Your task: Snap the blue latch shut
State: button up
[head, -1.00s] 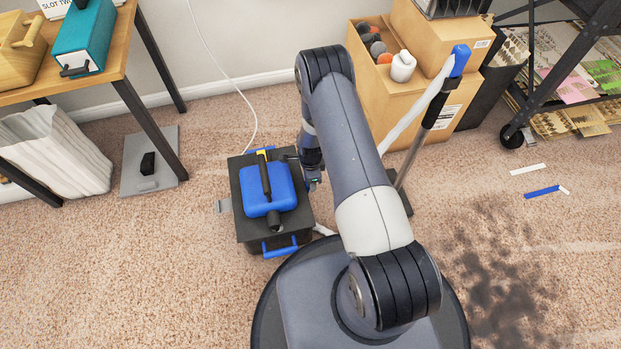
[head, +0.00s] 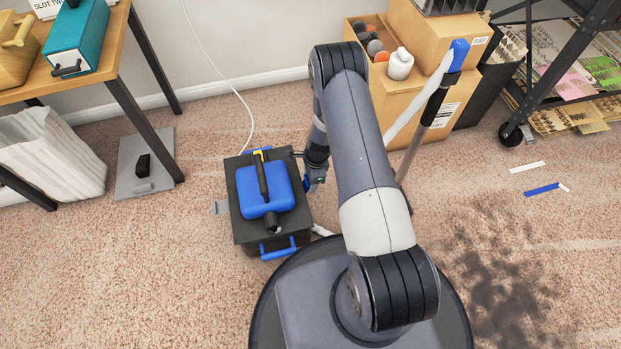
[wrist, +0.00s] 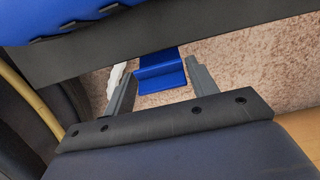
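A blue latch (wrist: 160,70) sticks out from the edge of a dark box in the wrist view, over the carpet. It has a stepped, bent shape and stands out rather than lying flat. My gripper (wrist: 155,88) is open, with one grey finger on each side of the latch; I cannot tell whether either touches it. In the head view my gripper (head: 315,182) hangs low at the right side of the black box (head: 242,225). The latch is mostly hidden there by my wrist and arm.
A blue tank (head: 282,190) with a black and yellow handle sits on the box. A blue handle (head: 279,248) is at its near side and a grey metal tab (head: 220,208) at its left. Cardboard boxes (head: 428,112) and a wooden table (head: 105,88) stand behind.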

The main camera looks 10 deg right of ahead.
jog(key=shift+o, duration=1.1)
notch_tip(320, 180, up, 11)
jog(key=d+p, duration=0.1)
jog(key=p, duration=0.3)
jog(key=shift+d, duration=0.3)
jog(key=shift+f, duration=0.2)
